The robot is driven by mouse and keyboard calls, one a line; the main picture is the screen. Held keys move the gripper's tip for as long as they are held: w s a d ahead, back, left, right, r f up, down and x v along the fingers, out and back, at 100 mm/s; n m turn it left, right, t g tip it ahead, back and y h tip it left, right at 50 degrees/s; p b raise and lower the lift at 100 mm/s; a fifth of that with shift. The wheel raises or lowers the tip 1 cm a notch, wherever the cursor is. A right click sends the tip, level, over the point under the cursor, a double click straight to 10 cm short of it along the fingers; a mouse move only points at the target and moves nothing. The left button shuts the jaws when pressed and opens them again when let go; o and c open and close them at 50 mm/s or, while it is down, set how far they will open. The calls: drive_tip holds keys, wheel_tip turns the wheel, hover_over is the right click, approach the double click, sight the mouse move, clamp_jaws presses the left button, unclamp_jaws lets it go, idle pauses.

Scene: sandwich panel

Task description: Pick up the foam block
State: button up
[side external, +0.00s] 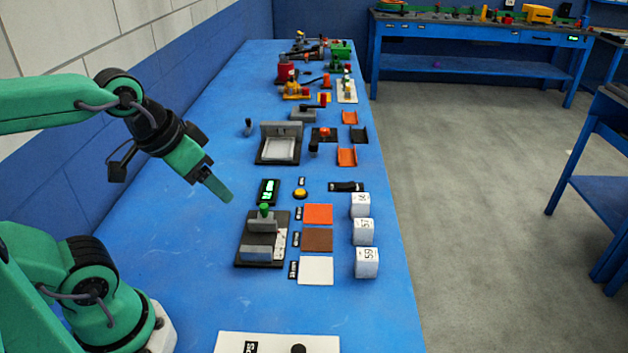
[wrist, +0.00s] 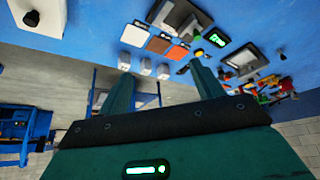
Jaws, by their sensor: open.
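My gripper (side external: 221,193) hangs above the blue table in the side view, left of the black display. It is open and empty; its two green fingers stand apart in the wrist view (wrist: 163,82). No block is clearly marked as foam. Three flat squares lie right of the press-like fixture: orange (side external: 318,214), brown (side external: 317,240) and white (side external: 316,271). Right of them stand three pale cubes with dark markings, a far one (side external: 360,205), a middle one (side external: 364,231) and a near one (side external: 366,262). My gripper is apart from all of them. Small labels beside the squares are unreadable.
The fixture (side external: 246,258) has a dark base, grey blocks and a green knob. A yellow button (side external: 300,194) and a black display (side external: 268,200) sit beyond it. Other fixtures and orange trays (side external: 347,157) stand farther back.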

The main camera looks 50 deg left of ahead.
drive_tip(key=w, duration=0.1)
drive_tip(key=n+g, duration=0.6)
drive_tip(key=n, duration=0.3)
hover_over(361, 198)
drive_tip(key=f, duration=1.5)
drive_tip(key=shift+s+f, duration=0.2)
drive_tip(key=shift+f, duration=0.05)
drive_tip(key=shift+w+f, duration=0.15)
drive_tip(key=shift+f, duration=1.55)
